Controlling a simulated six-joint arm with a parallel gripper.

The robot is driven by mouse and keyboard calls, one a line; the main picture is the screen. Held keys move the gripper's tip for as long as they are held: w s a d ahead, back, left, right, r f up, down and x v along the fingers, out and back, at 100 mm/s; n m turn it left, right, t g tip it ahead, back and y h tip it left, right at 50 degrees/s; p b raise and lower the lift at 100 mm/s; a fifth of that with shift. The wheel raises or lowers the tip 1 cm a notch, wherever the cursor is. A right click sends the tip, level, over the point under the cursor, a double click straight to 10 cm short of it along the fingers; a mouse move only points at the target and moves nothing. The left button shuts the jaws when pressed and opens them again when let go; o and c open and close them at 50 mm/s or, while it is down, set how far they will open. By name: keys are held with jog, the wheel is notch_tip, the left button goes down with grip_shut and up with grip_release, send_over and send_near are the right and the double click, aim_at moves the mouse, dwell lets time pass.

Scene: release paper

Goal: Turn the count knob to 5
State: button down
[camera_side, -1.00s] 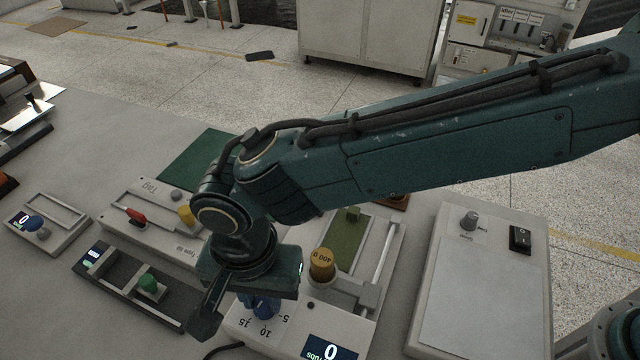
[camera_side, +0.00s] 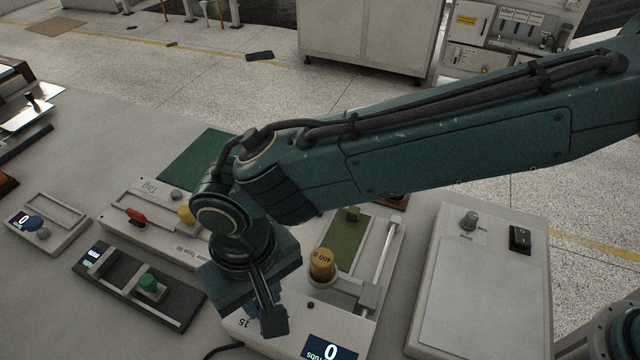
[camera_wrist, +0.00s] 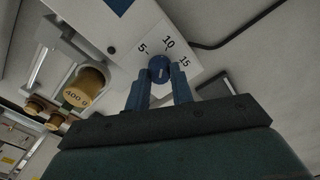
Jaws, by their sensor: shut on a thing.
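The blue count knob (camera_wrist: 160,68) sits on a pale panel (camera_wrist: 195,40) with the numbers 5, 10 and 15 printed around it. In the wrist view, the two fingers of my gripper (camera_wrist: 159,84) come down on either side of the knob and are shut on it. The knob's pointer mark is too small to read, so I cannot tell which number it faces. In the side view, my gripper (camera_side: 272,322) hides most of the knob and the 5 and 10. The 15 is visible. The tester's display (camera_side: 331,348) reads 0 rubs.
A brass 400 g weight (camera_side: 322,265) stands on the tester close beside my gripper. A white box with a grey dial and black switch (camera_side: 520,238) stands to the right.

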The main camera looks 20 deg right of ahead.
jog(key=n, duration=0.5)
jog(key=shift+n, duration=2.6)
jog(key=c, duration=1.2)
grip_release()
notch_tip(320, 180, up, 14)
